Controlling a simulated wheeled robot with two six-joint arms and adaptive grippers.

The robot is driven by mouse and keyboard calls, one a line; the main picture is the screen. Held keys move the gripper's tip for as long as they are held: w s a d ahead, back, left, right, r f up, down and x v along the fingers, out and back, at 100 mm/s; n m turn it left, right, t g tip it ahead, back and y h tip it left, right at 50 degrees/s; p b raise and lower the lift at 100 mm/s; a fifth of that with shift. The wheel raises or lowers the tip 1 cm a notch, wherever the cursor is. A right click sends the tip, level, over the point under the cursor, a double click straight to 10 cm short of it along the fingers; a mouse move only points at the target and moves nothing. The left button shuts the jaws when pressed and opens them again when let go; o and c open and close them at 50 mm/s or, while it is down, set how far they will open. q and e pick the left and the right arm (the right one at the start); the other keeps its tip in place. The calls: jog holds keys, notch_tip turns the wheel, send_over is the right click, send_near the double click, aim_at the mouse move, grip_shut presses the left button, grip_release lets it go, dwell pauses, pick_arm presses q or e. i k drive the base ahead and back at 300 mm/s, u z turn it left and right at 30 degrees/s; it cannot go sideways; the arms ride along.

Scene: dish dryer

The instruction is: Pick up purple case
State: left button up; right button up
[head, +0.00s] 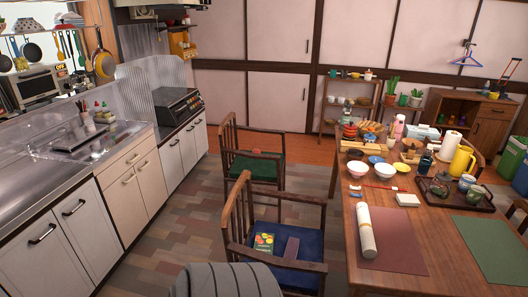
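A flat, narrow, dull purple case (292,247) lies on the blue seat of the nearer wooden chair (270,262). A dark green packet with red and yellow marks (264,243) lies beside it to the left. The chair's wooden armrests flank the seat. Neither of my grippers shows in the head view, so I cannot see how they stand.
A wooden table (345,262) crowded with bowls and kitchenware stands right of the chair. A second chair with a green seat (256,172) stands behind. A grey ribbed shape (228,281) fills the bottom centre. Open floor (185,205) lies between the chairs and counter.

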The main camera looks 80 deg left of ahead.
aim_at(292, 248)
jog(key=k, duration=0.15)
jog(key=u, duration=1.25)
